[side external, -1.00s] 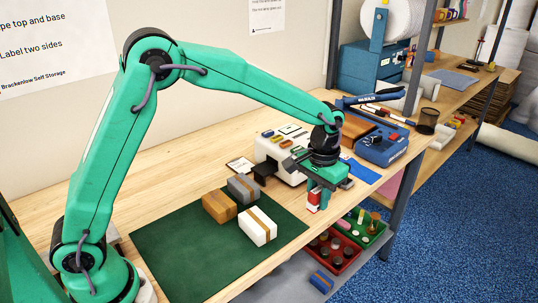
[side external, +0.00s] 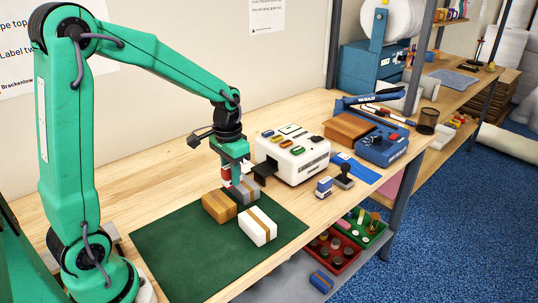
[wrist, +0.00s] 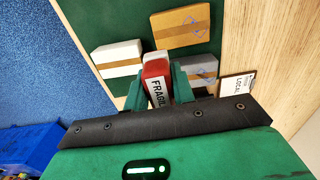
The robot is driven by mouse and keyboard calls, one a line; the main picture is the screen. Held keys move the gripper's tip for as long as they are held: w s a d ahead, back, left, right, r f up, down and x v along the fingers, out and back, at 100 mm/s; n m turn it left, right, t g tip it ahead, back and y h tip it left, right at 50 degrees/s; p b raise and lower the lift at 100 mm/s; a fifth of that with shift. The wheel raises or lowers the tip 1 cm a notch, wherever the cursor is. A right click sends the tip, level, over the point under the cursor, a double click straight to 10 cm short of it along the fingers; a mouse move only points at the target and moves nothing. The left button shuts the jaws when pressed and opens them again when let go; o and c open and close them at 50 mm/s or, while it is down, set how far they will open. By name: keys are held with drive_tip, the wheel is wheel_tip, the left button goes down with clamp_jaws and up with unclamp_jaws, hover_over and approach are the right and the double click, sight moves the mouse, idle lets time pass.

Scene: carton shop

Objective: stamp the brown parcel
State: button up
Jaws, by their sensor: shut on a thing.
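The brown parcel (side external: 219,207), a box with a tape band, lies on the green mat (side external: 165,258). In the wrist view the brown parcel (wrist: 180,26) shows a blue outline mark on its top. My gripper (side external: 232,173) is shut on a red and white stamp (wrist: 156,78) lettered FRAGILE. It holds the stamp (side external: 226,181) upright near the brown and grey parcels; the exact gap below is unclear. The grey parcel (side external: 245,188), behind the brown one, also bears a blue outline mark. The white parcel (side external: 257,228) is at the front right.
A white machine (side external: 292,160) with coloured pieces on top stands to the right. A blue stamp (side external: 324,186) and a dark stamp (side external: 343,178) stand in front of it. A LOCAL card (wrist: 238,87) lies beside the grey parcel.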

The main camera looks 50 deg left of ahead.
sight(223, 204)
drive_tip(key=shift+s+a, duration=1.05)
drive_tip(key=shift+s, duration=0.15)
drive_tip(key=shift+f, duration=0.25)
drive_tip(key=shift+f, duration=2.8)
drive_tip(key=shift+f, duration=0.6)
drive_tip(key=shift+r, duration=0.15)
wheel_tip(223, 204, up, 7)
idle(1.1)
idle(0.5)
